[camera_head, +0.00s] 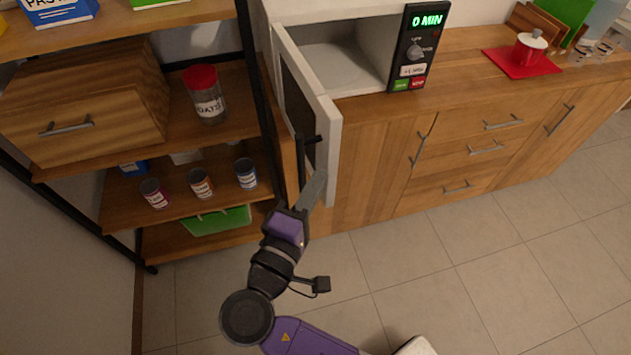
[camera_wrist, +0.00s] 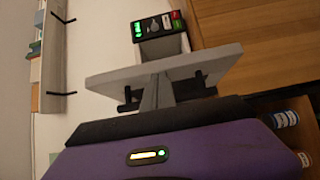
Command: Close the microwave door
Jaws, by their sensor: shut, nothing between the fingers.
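The white microwave (camera_head: 345,60) stands on the wooden counter with its cavity showing empty. Its door (camera_head: 328,130) is swung wide open, sticking out toward me on the left side of the opening. The door has a dark handle (camera_head: 303,150) on its left face. My gripper (camera_head: 318,180) is shut and empty, at the door's lower free end, close to the handle; I cannot tell whether it touches. In the wrist view the door (camera_wrist: 205,65) lies across the picture just beyond my gripper (camera_wrist: 152,85), with the microwave's control panel (camera_wrist: 157,25) behind it.
A wooden shelf rack (camera_head: 165,130) with a dark post stands close left of the door, holding a red-lidded jar (camera_head: 205,95) and several small cans. Drawers and cabinets (camera_head: 465,150) run along the right. The tiled floor (camera_head: 450,260) is clear.

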